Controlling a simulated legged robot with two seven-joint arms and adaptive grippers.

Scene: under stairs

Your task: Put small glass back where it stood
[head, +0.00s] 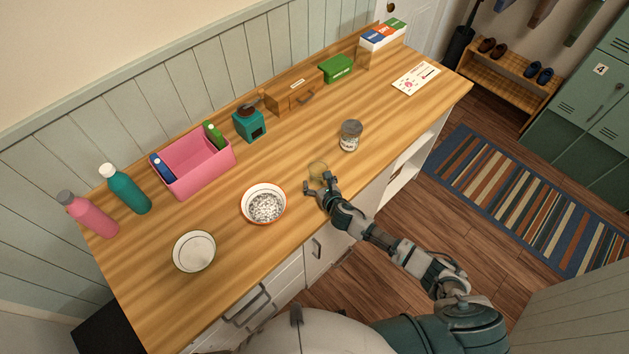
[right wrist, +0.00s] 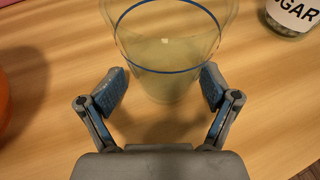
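The small glass (head: 317,170) stands upright on the wooden counter. It is clear with blue rings and holds something pale yellowish, as the right wrist view (right wrist: 166,60) shows. My right gripper (head: 320,186) is low over the counter at the near side of the glass. Its two fingers (right wrist: 165,88) are spread apart, one towards each side of the glass, and they do not look closed on it. I cannot tell whether a pad touches it. My left gripper is not in view.
An orange-rimmed bowl (head: 264,204) stands left of the glass, and a sugar jar (head: 350,135) stands behind it to the right. A white dish (head: 194,251), a pink bin (head: 199,165) and two bottles are farther left. The counter's front edge is close to my right gripper.

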